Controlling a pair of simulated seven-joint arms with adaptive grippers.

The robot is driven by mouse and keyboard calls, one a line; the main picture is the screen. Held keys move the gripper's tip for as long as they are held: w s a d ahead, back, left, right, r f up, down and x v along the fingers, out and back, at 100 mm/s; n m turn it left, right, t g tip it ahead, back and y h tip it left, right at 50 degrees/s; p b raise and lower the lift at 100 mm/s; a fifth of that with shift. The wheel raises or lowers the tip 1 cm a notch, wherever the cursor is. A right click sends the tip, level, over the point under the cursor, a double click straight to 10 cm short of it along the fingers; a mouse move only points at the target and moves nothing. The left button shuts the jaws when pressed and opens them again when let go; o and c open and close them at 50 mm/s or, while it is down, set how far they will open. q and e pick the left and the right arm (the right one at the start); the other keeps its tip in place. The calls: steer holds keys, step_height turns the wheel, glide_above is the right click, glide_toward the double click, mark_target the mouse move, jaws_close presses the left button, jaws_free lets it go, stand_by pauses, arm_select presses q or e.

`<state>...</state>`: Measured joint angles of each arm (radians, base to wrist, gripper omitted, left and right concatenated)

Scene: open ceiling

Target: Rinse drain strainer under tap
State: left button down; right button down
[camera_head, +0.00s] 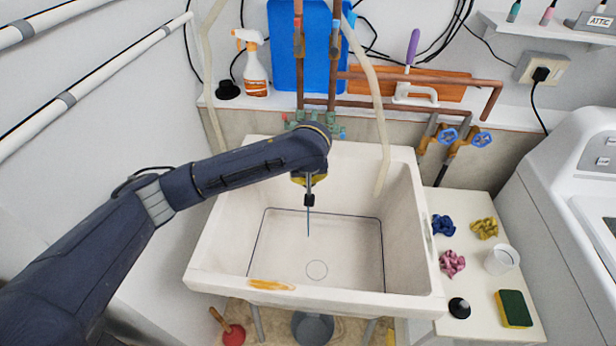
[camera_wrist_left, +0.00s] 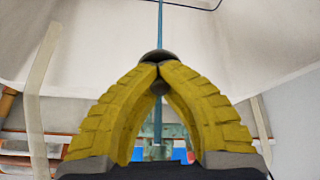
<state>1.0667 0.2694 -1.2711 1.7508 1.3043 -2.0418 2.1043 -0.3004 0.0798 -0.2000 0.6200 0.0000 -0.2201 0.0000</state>
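My left gripper (camera_head: 309,190) points down over the white sink basin (camera_head: 205,270). Its yellow fingers (camera_wrist_left: 157,68) are shut on a small dark rounded piece, which looks like the drain strainer (camera_wrist_left: 155,55); it shows as a black piece in the head view (camera_head: 309,201). A thin blue vertical streak (camera_head: 308,224), which looks like water, runs below the strainer. In the wrist view the streak (camera_wrist_left: 160,22) lines up with the strainer; whether it touches cannot be told. The green tap fittings (camera_head: 293,124) are at the back wall, partly hidden by my arm. My right gripper is not in view.
A pale hose (camera_head: 378,110) hangs into the basin. A spray bottle (camera_head: 254,70) stands behind.

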arm_select(q)
steer(key=shift+d, duration=0.2)
stand_by(0.5)
steer(key=shift+d, duration=0.35)
steer(key=shift+a, duration=0.2)
steer(key=shift+a, duration=0.35)
steer(key=shift+d, duration=0.25)
stand_by(0.3)
steer(key=shift+d, duration=0.35)
steer(key=shift+s, duration=0.1)
steer(key=s, duration=0.7)
steer(key=shift+s, duration=0.4)
stand_by(0.3)
